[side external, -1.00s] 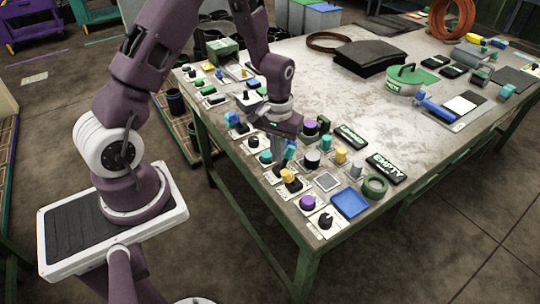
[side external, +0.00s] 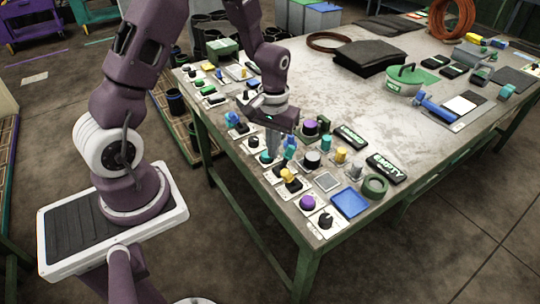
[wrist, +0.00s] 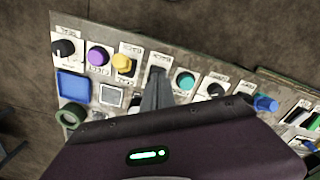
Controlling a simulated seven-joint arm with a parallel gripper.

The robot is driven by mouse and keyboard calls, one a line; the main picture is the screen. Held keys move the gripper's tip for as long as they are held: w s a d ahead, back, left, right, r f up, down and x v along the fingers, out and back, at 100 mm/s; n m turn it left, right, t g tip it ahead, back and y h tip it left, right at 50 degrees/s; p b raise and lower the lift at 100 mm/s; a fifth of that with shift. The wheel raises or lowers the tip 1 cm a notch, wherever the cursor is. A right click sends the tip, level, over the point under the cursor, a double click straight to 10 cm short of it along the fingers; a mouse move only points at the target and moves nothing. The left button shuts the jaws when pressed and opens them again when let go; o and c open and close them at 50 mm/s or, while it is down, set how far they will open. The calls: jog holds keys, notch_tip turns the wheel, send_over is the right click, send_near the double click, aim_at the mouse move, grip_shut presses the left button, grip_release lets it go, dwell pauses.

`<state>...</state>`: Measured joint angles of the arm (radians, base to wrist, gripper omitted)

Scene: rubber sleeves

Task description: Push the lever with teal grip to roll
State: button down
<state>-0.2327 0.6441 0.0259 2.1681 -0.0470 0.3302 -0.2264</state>
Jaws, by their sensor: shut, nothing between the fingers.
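My gripper (side external: 272,148) is shut and points down over the row of controls along the table's near edge. In the wrist view its closed fingers (wrist: 156,80) reach over a white labelled plate between a yellow knob and a round teal knob. In the side view a bluish-teal grip (side external: 289,151) shows just right of the fingers, low over the same part of the row. I cannot tell whether the fingers touch it. The lever's shaft and base are largely hidden by my gripper, and the plate's label is too small to read.
The yellow knob (wrist: 123,64) and purple knob (wrist: 98,55) are on one side of the fingers. The round teal knob (wrist: 186,81) and a black knob (wrist: 215,91) are on the other. A blue tray (side external: 350,203) lies at the near corner.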

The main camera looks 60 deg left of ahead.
jog(key=shift+r, duration=2.8)
jog(key=s+d+r+m+t, duration=0.2)
jog(key=s+d+r, duration=0.15)
jog(key=r, duration=0.35)
jog(key=s+d+r+m+t, duration=0.1)
jog(key=s+d+r, duration=0.1)
jog(key=s+r, duration=0.35)
jog(key=s+d+r+m+t, duration=0.2)
jog(key=s+r, duration=0.4)
jog(key=s, duration=0.3)
jog(key=shift+s+d+r+m+t, duration=0.15)
jog(key=shift+s+d+m+t, duration=0.15)
jog(key=shift+d+m, duration=0.2)
